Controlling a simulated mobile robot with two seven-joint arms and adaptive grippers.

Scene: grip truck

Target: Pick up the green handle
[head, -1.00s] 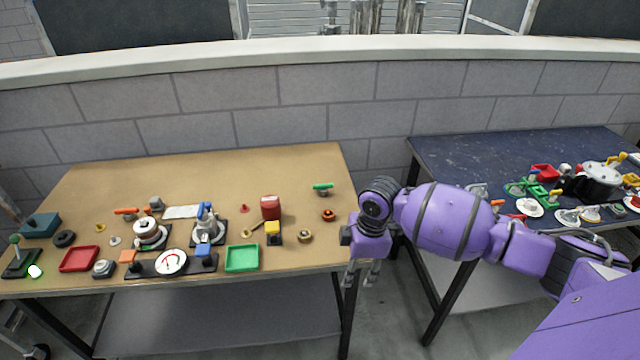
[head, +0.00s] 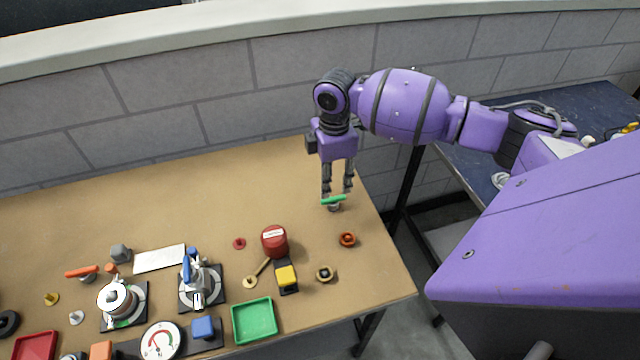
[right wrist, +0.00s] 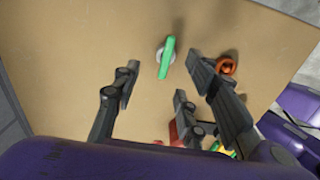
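The green handle (head: 334,200) is a short green bar on a small pale round base, standing near the right edge of the tan table. In the right wrist view the green handle (right wrist: 167,57) lies ahead of the fingers, between their lines. My right gripper (head: 337,190) is open and points down just above and behind the handle. In the right wrist view its fingers (right wrist: 165,85) are spread apart with nothing between them. The handle looks untouched, though the exact gap is hard to tell. My left gripper is not in view.
An orange ring-shaped part (head: 347,240) sits right of and in front of the handle. The table behind and left of the handle is clear. A grey wall runs behind.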

